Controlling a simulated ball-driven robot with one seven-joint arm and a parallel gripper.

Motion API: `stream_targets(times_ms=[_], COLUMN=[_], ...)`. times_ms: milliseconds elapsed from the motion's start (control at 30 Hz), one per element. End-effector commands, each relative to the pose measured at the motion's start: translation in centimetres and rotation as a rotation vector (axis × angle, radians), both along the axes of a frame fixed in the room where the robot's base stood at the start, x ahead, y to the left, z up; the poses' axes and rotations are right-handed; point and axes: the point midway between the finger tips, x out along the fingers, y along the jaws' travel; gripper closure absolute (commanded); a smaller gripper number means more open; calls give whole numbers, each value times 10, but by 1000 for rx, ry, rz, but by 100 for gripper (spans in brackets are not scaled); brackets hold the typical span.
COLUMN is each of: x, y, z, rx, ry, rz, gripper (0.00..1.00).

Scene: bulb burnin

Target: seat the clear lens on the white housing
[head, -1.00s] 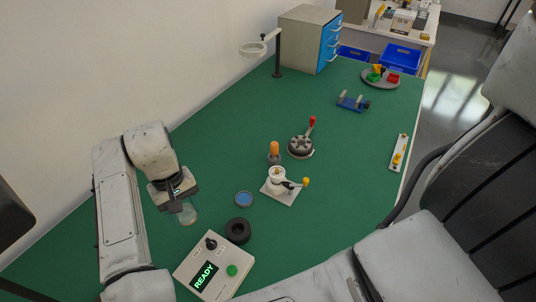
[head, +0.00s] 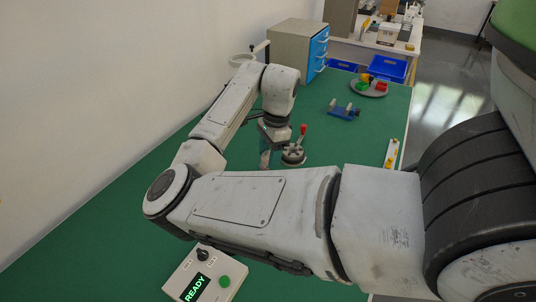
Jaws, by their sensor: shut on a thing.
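My gripper (head: 266,155) points down over the green table, just left of the round grey fixture with the red-tipped lever. It is partly hidden by my own forearm. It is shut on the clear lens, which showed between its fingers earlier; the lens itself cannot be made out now. The white housing, seen earlier on a pale base plate with a yellow-knobbed lever, is hidden behind my arm. I cannot tell whether the lens touches it.
The grey fixture with the red lever (head: 293,155) stands close right of my gripper. The control box (head: 204,274) reading READY is at the front. A blue fixture (head: 344,112), a tray of coloured parts (head: 368,91) and a drawer cabinet (head: 291,50) are farther back.

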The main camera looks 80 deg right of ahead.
Motion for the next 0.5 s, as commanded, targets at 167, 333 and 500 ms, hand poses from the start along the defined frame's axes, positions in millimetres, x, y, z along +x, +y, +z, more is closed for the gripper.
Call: stream_targets(times_ms=[167,333,500], x=[0,1,1], y=[0,0,1], z=[-14,-30,-45], rx=[0,0,0], ry=[0,1,1], rz=[3,5,5], gripper=[74,74,74])
